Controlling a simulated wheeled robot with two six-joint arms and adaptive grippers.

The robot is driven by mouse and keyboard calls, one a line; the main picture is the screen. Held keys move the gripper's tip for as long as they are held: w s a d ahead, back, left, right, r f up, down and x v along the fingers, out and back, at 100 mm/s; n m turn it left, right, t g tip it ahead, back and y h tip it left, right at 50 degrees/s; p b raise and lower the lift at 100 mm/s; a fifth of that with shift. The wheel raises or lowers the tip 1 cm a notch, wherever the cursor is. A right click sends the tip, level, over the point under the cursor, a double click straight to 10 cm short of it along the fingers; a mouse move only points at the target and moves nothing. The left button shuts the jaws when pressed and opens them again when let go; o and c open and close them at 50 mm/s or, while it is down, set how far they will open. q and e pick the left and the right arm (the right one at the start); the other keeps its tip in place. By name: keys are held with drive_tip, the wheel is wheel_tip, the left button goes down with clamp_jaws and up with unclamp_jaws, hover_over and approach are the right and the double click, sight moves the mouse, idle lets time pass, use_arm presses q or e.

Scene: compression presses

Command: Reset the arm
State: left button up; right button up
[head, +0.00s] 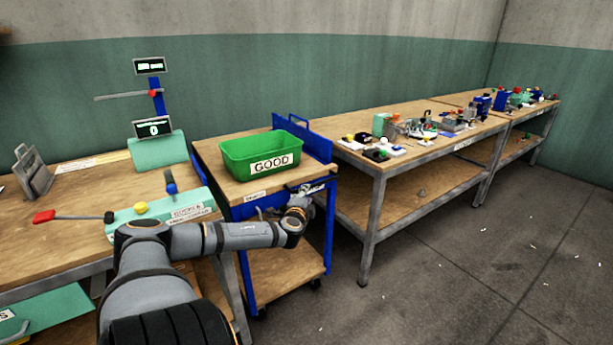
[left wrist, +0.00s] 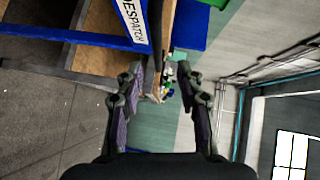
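My left arm (head: 235,235) reaches in from the lower left in the head view, its forearm stretched to the right. My left gripper (head: 312,188) is at its end, in front of the blue trolley's right side and below the green bin. In the left wrist view the two fingers of the left gripper (left wrist: 160,78) stand apart with nothing held between them. My right gripper is in neither view.
A green bin (head: 262,148) labelled GOOD sits on the blue trolley (head: 245,212). Left is a bench (head: 75,205) with a mint press (head: 158,150) and a red-ended lever (head: 44,216). Right, a long bench (head: 390,170) carries several small devices.

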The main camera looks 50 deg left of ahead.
use_arm(q)
drive_tip(key=shift+s+d, duration=0.35)
drive_tip(key=shift+d, duration=0.25)
